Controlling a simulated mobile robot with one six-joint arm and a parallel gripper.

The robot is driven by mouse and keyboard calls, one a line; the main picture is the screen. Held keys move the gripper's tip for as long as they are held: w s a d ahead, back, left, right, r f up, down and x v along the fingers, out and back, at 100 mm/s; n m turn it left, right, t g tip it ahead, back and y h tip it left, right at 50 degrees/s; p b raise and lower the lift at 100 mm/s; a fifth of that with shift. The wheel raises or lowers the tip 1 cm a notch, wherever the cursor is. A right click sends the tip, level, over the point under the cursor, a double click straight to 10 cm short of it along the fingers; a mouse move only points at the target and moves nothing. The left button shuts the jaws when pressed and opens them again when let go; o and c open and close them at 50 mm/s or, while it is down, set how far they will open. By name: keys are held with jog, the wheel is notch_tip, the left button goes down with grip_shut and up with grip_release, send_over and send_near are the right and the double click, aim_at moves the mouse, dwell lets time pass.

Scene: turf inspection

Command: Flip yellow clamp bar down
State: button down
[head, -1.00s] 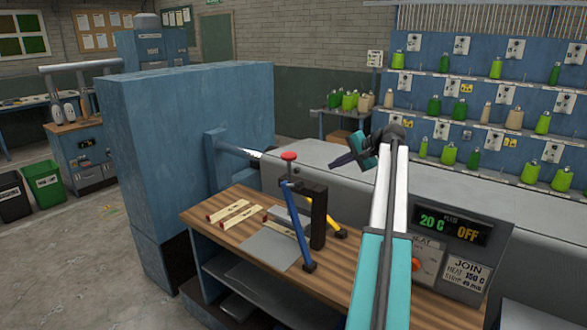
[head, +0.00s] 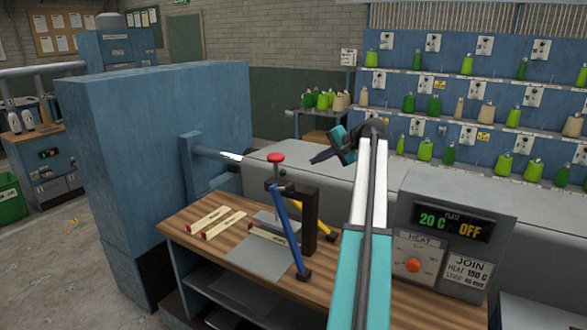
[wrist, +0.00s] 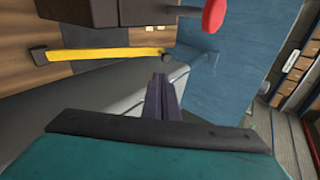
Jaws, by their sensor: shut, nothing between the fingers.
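The yellow clamp bar (head: 323,229) is mostly hidden behind a dark post in the head view. Its black end shows low on the right of the post. In the wrist view the yellow bar (wrist: 110,53) lies across the upper left, with a dark block at its left end and a dark tip at its right end. My gripper (head: 316,158) is above and to the right of the clamp fixture, apart from the bar. Its dark purple fingers (wrist: 158,80) are together and empty, just below the bar's right end in the wrist view.
A blue bar (head: 287,232) leans up at the fixture's near side. The dark post (head: 309,220) and red knob (head: 276,157) stand by the bars. A metal plate (head: 258,258) and wooden strips lie on the bench (head: 188,231). A heater control box (head: 455,235) stands at right.

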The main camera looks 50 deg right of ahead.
jog(key=p, duration=0.5)
send_near(283, 176)
jog(key=r+x, duration=0.1)
jog(key=x, duration=0.4)
jog(key=shift+w+d+f, duration=0.25)
jog(key=shift+d, duration=0.25)
jog(key=b+x, duration=0.1)
jog(key=x, duration=0.1)
jog(key=b+x, duration=0.1)
jog(key=x, duration=0.2)
jog(key=b+x, duration=0.1)
jog(key=x, duration=0.1)
jog(key=shift+a+f, duration=0.35)
jog(key=shift+f, duration=0.25)
jog(key=shift+s+r, duration=0.1)
jog(key=shift+r, duration=0.05)
jog(key=shift+s+r, duration=0.4)
jog(key=shift+s, duration=0.05)
jog(key=w+a+r+b+v, duration=0.1)
jog(key=b+v, duration=0.1)
jog(key=v, duration=1)
jog(key=shift+d+r+b, duration=0.3)
jog(key=shift+d+r, duration=0.1)
jog(key=shift+r, duration=0.05)
